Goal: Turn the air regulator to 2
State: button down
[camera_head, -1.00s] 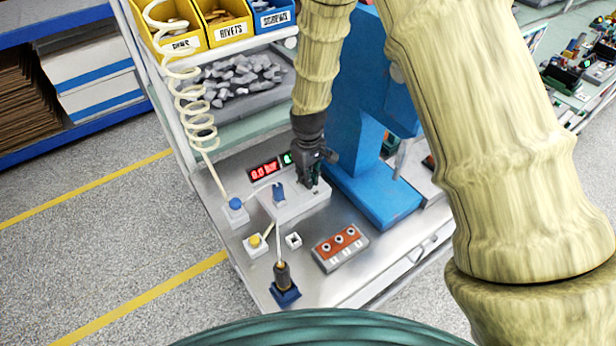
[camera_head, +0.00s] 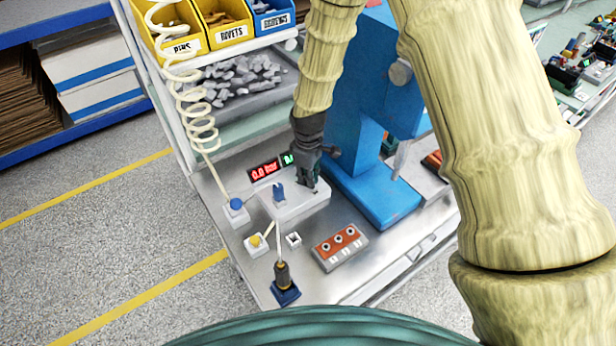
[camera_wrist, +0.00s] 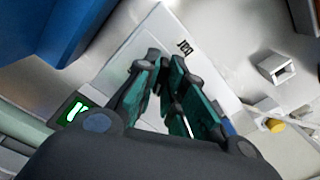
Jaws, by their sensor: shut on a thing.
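A white box (camera_head: 308,205) lies on the metal bench top with a blue pointer knob (camera_head: 278,194) at its left part. My gripper (camera_head: 310,190) points down at the right part of this box. In the wrist view its green-padded fingers (camera_wrist: 166,72) are close together over the white face, beside a dark printed mark (camera_wrist: 184,47). They are shut on a small part, probably a knob, which they mostly hide. A red display (camera_head: 265,170) behind the box reads 0.0 bar. A green display (camera_head: 287,159) beside it is partly hidden; it also shows in the wrist view (camera_wrist: 76,111).
A round blue knob (camera_head: 236,203) on a white base stands left, below a coiled hose (camera_head: 193,105). A yellow button (camera_head: 255,240), a tool in a blue holder (camera_head: 285,292) and a box with several sockets (camera_head: 340,247) are in front. A blue press (camera_head: 365,130) stands close right.

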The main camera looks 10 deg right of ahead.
jog(key=shift+n+p, duration=0.3)
jog(key=shift+n, duration=0.7)
jog(key=c, duration=1.4)
grip_release()
jog(key=shift+s+n, duration=0.1)
jog(key=shift+n, duration=0.2)
jog(key=shift+c, duration=0.2)
notch_tip(320, 180, up, 12)
